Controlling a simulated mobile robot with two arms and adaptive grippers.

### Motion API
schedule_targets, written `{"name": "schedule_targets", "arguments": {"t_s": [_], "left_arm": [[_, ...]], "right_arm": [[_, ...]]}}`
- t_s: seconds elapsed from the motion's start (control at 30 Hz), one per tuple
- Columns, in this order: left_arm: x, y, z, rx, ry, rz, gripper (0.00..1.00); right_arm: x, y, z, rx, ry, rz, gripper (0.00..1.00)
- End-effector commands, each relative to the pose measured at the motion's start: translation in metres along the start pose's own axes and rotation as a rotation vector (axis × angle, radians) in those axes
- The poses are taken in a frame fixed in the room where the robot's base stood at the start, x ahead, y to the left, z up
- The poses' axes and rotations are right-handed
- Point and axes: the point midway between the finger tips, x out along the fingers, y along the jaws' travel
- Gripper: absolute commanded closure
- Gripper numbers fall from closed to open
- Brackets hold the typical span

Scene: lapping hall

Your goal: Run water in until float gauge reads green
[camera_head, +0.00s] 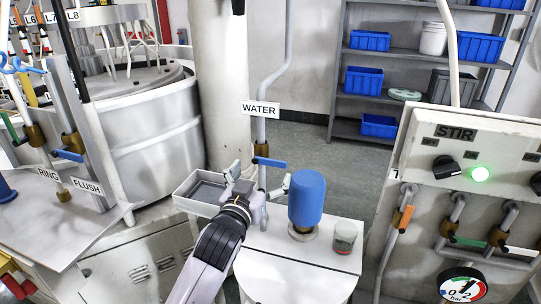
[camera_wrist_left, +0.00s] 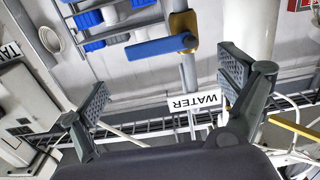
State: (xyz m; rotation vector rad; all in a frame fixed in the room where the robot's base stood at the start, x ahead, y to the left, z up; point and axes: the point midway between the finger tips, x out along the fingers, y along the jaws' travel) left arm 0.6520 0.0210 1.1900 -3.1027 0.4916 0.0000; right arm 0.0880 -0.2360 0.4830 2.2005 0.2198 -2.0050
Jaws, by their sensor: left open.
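The water valve has a blue lever (camera_head: 272,163) on a brass body (camera_head: 261,149), on a grey pipe below a WATER label (camera_head: 259,108). The lever lies across the pipe. In the left wrist view the lever (camera_wrist_left: 160,47) and the label (camera_wrist_left: 194,100) appear upside down. My left gripper (camera_head: 259,178) is open and empty, its fingers spread either side of the pipe just below the lever; I see no contact. I cannot make out a float gauge for certain. My right gripper is not in view.
A blue bottle (camera_head: 307,198) and a small jar (camera_head: 345,236) stand on a white top (camera_head: 290,250) close to my left gripper. A grey tray (camera_head: 195,202) is at its left. The STIR panel (camera_head: 455,132) with a lit green lamp stands at right.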

Motion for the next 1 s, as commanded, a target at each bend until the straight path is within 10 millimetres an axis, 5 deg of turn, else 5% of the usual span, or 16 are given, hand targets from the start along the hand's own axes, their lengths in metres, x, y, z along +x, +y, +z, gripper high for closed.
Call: {"name": "schedule_targets", "arguments": {"t_s": [0.4,0.9,1.0], "left_arm": [[0.061,0.0,-0.001,-0.001,-0.001,0.0,0.06],[0.072,0.0,0.0,0.0,0.0,0.0,0.06],[0.072,0.0,0.0,0.0,0.0,0.0,0.12]], "right_arm": [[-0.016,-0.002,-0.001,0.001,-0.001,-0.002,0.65],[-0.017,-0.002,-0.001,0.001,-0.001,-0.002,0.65],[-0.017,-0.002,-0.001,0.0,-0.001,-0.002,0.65]]}}
